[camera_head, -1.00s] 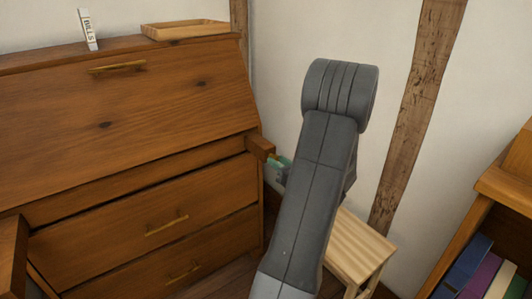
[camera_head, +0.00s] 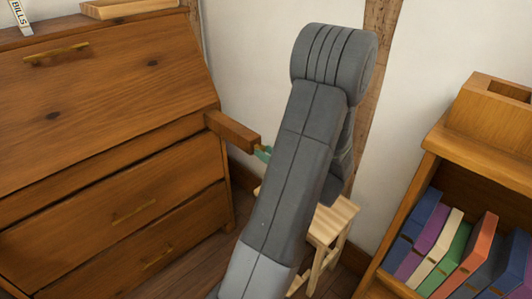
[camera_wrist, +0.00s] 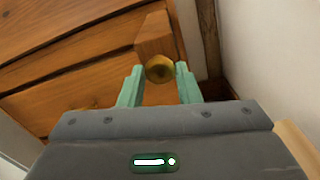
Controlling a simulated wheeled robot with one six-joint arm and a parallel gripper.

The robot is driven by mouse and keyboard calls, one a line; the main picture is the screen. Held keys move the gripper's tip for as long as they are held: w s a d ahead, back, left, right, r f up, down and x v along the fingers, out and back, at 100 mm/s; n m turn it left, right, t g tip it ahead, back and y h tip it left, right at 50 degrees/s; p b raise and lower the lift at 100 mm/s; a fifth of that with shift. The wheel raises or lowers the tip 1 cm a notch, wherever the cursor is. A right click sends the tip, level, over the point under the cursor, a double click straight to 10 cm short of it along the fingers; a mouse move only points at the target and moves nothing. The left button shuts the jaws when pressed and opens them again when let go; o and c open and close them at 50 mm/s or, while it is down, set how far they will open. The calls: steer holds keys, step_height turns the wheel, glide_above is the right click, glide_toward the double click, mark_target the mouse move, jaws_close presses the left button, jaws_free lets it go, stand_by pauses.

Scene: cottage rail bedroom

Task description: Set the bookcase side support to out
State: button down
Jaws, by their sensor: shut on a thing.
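The bookcase side support is a brown wooden bar (camera_head: 232,130) sticking well out of the desk's (camera_head: 95,110) right front, below the slanted front panel. Its end carries a round brass knob (camera_wrist: 159,69), seen in the wrist view between the two green fingers. My gripper (camera_wrist: 160,80) is shut on this knob. In the head view only a bit of a green finger (camera_head: 263,153) shows at the bar's end; my grey arm hides the rest of the gripper and the knob.
A small light wooden stool (camera_head: 334,220) stands behind my arm, by the wall. A bookcase (camera_head: 430,165) with several coloured books is at the right. The desk's slanted front is closed. A tray (camera_head: 125,8) and a "BILLS" holder (camera_head: 20,15) stand on top.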

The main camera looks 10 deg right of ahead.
steer(key=c, duration=1.1)
jaws_free()
steer(key=shift+o, duration=0.2)
steer(key=p+v, duration=0.2)
steer(key=v, duration=1)
steer(key=shift+w+a, duration=0.1)
steer(key=b, duration=0.2)
glide_toward(252, 144)
steer(key=w+a+f, duration=0.2)
steer(key=w, duration=0.3)
steer(key=shift+w, duration=0.35)
steer(key=shift+s+d, duration=0.1)
steer(key=shift+b+x, duration=0.4)
steer(key=shift+x, duration=2.75)
steer(key=shift+r, duration=0.1)
